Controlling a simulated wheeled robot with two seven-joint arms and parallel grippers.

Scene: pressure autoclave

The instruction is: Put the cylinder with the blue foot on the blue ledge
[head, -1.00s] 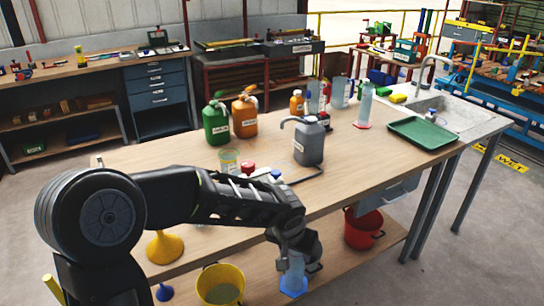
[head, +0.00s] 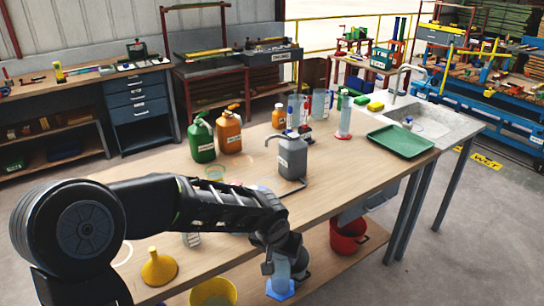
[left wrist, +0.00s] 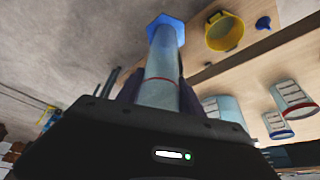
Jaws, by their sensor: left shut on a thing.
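The clear cylinder with the blue foot (head: 280,288) is held in my left gripper (head: 282,262), in front of the long wooden bench's near edge. It appears roughly upright in the head view, foot down. In the left wrist view the cylinder (left wrist: 161,68), with a red ring round it, runs between the shut fingers of my left gripper (left wrist: 160,95), its blue foot at the far end. A blue beam (head: 505,117) runs along the bench at far right; I cannot tell whether it is the blue ledge. My right gripper is not in view.
On the wooden bench (head: 350,172) stand a green jug (head: 202,142), an orange jug (head: 229,133), a grey can (head: 292,158), a red-footed cylinder (head: 344,118) and a green tray (head: 402,142).

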